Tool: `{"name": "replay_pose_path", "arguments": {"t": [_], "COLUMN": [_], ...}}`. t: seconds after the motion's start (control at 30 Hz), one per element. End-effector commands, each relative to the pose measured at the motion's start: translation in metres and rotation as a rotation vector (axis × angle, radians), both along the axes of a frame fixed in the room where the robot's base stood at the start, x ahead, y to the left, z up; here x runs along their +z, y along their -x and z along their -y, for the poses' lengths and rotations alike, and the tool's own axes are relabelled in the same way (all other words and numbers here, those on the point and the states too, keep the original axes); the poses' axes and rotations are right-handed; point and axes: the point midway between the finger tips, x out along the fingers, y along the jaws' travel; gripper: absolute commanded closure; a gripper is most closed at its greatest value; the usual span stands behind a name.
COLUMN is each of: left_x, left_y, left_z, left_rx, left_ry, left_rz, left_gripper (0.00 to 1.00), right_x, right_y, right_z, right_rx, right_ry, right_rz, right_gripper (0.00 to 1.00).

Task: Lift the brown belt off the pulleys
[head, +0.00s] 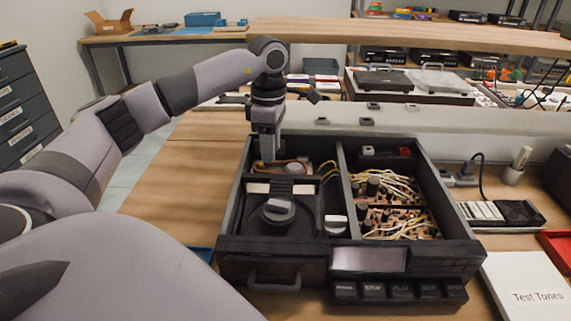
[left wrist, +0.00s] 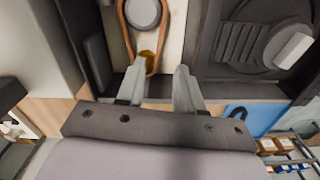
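The brown belt (head: 296,163) lies in the open left bay of the hifi deck (head: 232,222). In the left wrist view the belt (left wrist: 125,38) loops around a large grey pulley (left wrist: 143,12) and a small brass pulley (left wrist: 146,60). My left gripper (head: 267,155) points down into the back of this bay. In the left wrist view its two fingers (left wrist: 160,68) are apart, with nothing held between them. The left finger's tip overlaps the belt's loop at the brass pulley; I cannot tell if they touch. My right gripper is not in view.
Dark walls and a divider surround the bay. A round black platter (head: 278,214) sits in front of the belt, and wired circuit boards (head: 390,190) fill the right bay. The wooden worktop (head: 170,190) is clear at the left.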

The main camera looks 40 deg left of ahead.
Motion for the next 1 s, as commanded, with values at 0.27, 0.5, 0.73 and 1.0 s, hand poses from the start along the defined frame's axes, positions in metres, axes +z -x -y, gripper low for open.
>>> {"name": "replay_pose_path", "arguments": {"t": [0.27, 0.5, 0.73, 1.0], "left_x": [-0.038, -0.06, -0.061, -0.06], "left_y": [-0.002, -0.002, -0.003, -0.003], "left_z": [0.0, 0.0, 0.0, 0.0], "left_rx": [0.0, 0.0, -0.001, -0.001], "left_ry": [-0.001, 0.0, 0.0, 0.001], "left_rz": [-0.005, 0.0, 0.0, 0.001], "left_gripper": [0.64, 0.64, 0.7, 1.0], "right_x": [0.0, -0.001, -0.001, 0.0], "right_y": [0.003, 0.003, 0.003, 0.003], "right_z": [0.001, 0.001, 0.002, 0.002], "right_rx": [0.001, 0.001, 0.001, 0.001], "right_ry": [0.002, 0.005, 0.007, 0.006], "right_rz": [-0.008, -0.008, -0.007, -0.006], "right_gripper": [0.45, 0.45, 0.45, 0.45]}}
